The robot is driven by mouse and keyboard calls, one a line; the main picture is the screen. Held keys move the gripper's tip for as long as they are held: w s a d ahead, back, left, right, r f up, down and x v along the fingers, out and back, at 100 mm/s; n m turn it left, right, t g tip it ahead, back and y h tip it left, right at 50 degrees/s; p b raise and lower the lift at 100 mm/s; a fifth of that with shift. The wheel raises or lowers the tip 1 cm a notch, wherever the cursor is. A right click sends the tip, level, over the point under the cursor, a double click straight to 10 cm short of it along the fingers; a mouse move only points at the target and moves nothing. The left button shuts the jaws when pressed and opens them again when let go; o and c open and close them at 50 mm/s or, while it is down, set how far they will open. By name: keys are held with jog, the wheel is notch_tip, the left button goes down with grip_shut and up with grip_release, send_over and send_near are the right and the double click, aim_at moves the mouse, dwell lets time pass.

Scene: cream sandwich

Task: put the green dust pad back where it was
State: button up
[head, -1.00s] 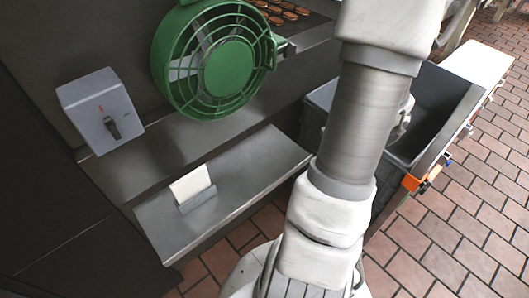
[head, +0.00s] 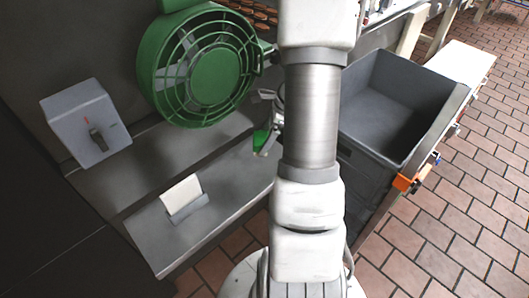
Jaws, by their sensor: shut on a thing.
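The green dust pad (head: 259,138) shows as a small green patch just left of my arm, over the right end of the metal shelf. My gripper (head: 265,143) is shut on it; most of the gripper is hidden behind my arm. I cannot tell how far above the shelf the pad is. The metal shelf (head: 225,192) carries a small grey holder (head: 188,209) with a white upright pad or card (head: 182,193) in it, left of my gripper.
A large green fan (head: 200,70) hangs above the shelf, close to my gripper. A grey switch box (head: 85,125) with a knob is at left. A deep grey bin (head: 385,110) stands to the right of my arm. Round biscuits (head: 262,17) lie behind the fan.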

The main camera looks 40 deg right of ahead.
notch_tip(320, 180, down, 6)
jog(key=shift+s+b, duration=0.1)
jog(key=shift+b, duration=0.7)
jog(key=shift+w+f, duration=0.1)
jog(key=shift+w, duration=0.1)
jog(key=o, duration=1)
jog(key=p+v, duration=0.3)
jog(key=v, duration=0.9)
